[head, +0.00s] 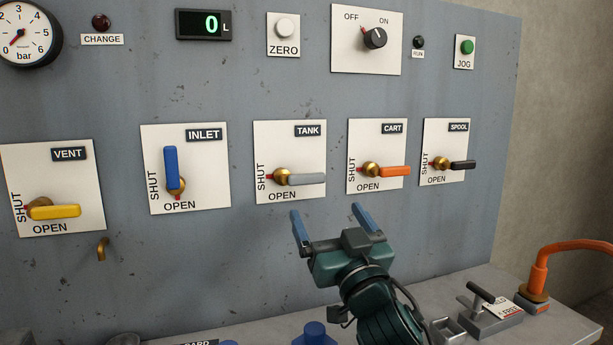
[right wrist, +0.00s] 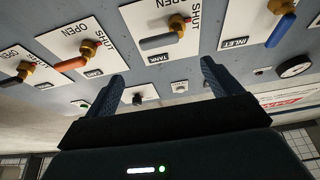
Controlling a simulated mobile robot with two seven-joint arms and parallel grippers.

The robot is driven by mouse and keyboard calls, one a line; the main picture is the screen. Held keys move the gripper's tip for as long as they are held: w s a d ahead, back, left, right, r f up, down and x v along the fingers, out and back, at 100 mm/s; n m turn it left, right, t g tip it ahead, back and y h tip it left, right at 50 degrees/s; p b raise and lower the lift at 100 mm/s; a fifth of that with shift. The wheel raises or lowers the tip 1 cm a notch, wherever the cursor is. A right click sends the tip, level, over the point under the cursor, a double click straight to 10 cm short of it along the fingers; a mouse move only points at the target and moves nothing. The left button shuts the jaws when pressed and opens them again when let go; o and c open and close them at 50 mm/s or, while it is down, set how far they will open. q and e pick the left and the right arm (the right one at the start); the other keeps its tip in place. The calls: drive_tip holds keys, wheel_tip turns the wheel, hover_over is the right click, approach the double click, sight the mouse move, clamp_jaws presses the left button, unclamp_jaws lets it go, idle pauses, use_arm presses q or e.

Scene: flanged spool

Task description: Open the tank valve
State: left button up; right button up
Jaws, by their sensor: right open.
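The tank valve has a grey lever (head: 306,179) on a brass hub (head: 281,177), on a white plate labelled TANK (head: 290,140). The lever lies level, pointing right, and its red pointer is at the left by SHUT. My right gripper (head: 327,212) is open and empty, below and slightly right of the lever, not touching it. In the right wrist view the grey lever (right wrist: 158,42) appears beyond and between the spread blue fingers (right wrist: 160,72). My left gripper is not in view.
Neighbouring levers are blue INLET (head: 171,167), upright with its red pointer by OPEN, and orange CART (head: 394,171), level. Yellow VENT (head: 55,212) and black SPOOL (head: 463,165) are also level. The display (head: 205,25) reads 0 L. An orange hose (head: 540,262) stands at right.

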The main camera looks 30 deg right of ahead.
sight(309, 177)
drive_tip(key=p+x, duration=0.1)
drive_tip(key=x, duration=1)
drive_tip(key=shift+w+d, duration=0.1)
drive_tip(key=shift+d, duration=0.05)
drive_tip(key=shift+c, duration=0.2)
drive_tip(key=c, duration=1.3)
